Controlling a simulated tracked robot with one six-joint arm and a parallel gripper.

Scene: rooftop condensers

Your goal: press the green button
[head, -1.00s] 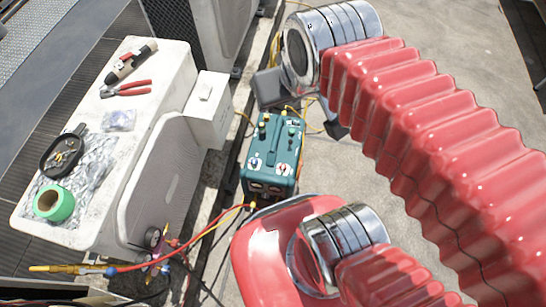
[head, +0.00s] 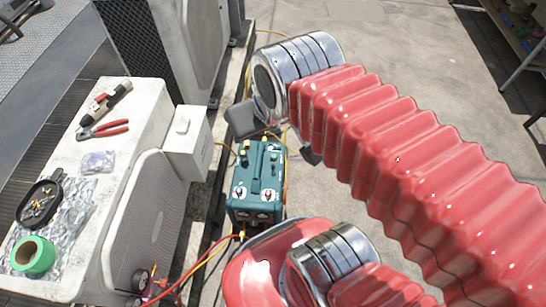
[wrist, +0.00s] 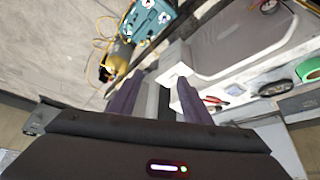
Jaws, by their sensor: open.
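A teal machine (head: 257,185) stands on the roof floor beside the condenser, with gauges, dials and small coloured controls on top. A small green control (head: 273,157) shows near its far right edge; it is too small to tell surely as a button. The machine also shows at the top of the wrist view (wrist: 150,18), where I cannot make out the green control. My gripper (wrist: 158,92) is open and empty in the wrist view, with its two fingers apart and the machine beyond them. My red ribbed arm covers much of the right of the head view.
A white condenser (head: 150,130) at left bears pliers (head: 104,129), green tape (head: 33,256) and a dark tray (head: 40,202). A white box (head: 187,145) juts from its side. Hoses (head: 205,262) run near the machine.

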